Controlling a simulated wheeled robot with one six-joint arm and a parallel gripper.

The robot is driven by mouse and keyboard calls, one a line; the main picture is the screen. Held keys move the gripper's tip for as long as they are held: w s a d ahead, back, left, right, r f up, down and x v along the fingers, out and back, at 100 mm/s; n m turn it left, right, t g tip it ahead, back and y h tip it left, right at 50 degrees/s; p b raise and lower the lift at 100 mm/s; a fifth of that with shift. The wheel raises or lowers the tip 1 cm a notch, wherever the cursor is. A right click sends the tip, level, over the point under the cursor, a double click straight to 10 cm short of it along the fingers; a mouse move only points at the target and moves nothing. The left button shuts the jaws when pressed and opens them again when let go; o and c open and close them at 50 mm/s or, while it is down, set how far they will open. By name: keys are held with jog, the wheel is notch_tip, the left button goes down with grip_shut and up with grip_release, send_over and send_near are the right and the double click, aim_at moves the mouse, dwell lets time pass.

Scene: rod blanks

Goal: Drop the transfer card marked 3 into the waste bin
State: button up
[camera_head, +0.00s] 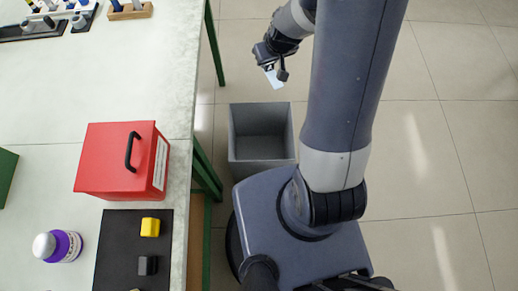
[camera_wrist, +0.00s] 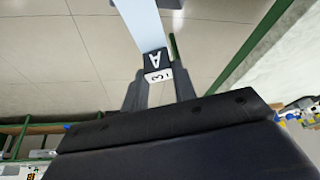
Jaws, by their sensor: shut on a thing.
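My gripper (camera_head: 276,75) is shut on the transfer card (camera_head: 273,79), a pale light-blue strip, and holds it in the air. In the wrist view the card (camera_wrist: 142,22) runs up and away from my fingers (camera_wrist: 157,90). A black and white tab at the card's held end shows an "A" and a "3". The waste bin (camera_head: 233,150) is a grey, open-topped box on the floor. The card is above and beyond the bin's far edge in the head view. The bin looks empty, though part of its inside is in shadow.
A white-topped table (camera_head: 60,100) with green legs stands left of the bin. On it are a red box (camera_head: 118,185) with a black handle, a purple and white bottle (camera_head: 65,246), and a black mat (camera_head: 112,270) with small blocks. Tiled floor lies open to the right.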

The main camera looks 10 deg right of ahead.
notch_tip(320, 180, down, 38)
jog(key=a+n+g+y+b, duration=0.1)
jog(key=n+g+y+b, duration=0.2)
jog(key=n+b, duration=1.4)
jog(key=g+b, duration=0.2)
jog(key=b, duration=1.6)
jog(key=shift+w+n, duration=0.2)
jog(key=shift+n, duration=0.2)
jog(key=shift+a, duration=0.1)
jog(key=o, duration=0.9)
